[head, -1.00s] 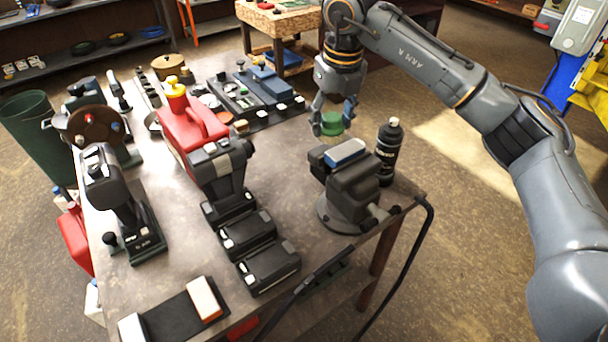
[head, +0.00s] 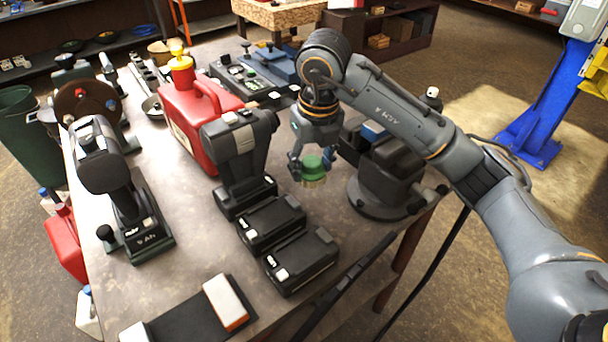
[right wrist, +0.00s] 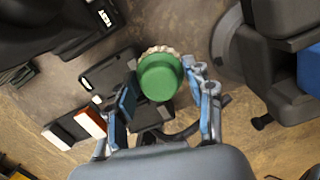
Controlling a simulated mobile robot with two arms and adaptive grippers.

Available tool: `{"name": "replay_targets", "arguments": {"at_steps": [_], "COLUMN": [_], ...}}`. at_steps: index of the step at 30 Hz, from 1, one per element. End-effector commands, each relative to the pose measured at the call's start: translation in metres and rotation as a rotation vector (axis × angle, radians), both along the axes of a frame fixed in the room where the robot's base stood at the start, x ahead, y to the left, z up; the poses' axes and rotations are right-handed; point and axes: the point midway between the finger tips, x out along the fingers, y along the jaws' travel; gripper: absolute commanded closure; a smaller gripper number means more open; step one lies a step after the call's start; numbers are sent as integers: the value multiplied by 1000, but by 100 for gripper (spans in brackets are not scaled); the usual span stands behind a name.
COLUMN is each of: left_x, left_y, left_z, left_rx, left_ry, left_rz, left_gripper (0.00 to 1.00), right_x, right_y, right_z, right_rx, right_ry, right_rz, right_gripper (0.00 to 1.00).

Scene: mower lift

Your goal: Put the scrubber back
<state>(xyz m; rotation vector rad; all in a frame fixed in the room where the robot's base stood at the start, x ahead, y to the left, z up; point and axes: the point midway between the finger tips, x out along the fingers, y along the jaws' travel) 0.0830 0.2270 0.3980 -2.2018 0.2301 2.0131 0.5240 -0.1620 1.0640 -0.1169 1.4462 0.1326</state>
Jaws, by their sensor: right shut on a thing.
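The scrubber (head: 313,163) has a round green top and a pale, bristly underside. My right gripper (head: 312,170) is shut on it and holds it above the workbench (head: 190,262), between the vise and the cordless drill. In the right wrist view the scrubber (right wrist: 160,77) shows between the blue-padded fingers of the right gripper (right wrist: 165,92), green top toward the camera. My left gripper is not in view.
A dark vise (head: 392,178) stands right of the scrubber. Two black battery packs (head: 300,258) and a drill (head: 238,155) are to its left. A red fuel can (head: 190,110) stands behind the drill. The black tray with a white-and-orange block (head: 226,302) lies at the near edge.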

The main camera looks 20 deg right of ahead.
Motion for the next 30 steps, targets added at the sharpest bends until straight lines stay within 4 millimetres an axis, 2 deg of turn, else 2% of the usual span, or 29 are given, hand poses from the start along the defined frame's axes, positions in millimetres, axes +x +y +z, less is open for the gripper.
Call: {"name": "replay_targets", "arguments": {"at_steps": [3, 9, 12, 17, 24, 30], "left_x": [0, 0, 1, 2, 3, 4], "left_y": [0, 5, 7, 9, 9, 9], "left_z": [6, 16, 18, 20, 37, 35], "left_rx": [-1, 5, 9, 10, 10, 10], "left_ry": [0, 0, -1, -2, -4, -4], "left_rz": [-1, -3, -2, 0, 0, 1], "left_gripper": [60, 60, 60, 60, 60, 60], "right_x": [27, 55, 64, 70, 71, 72], "right_y": [-3, -8, -9, -9, -10, -10], "right_z": [-15, -50, -59, -67, -96, -100], "right_rx": [2, -1, 0, 0, -1, 0], "right_ry": [8, 5, 2, 2, 3, -1], "right_rz": [-2, 0, -1, 1, 1, 2], "right_gripper": [77, 77, 77, 77, 77, 77]}}
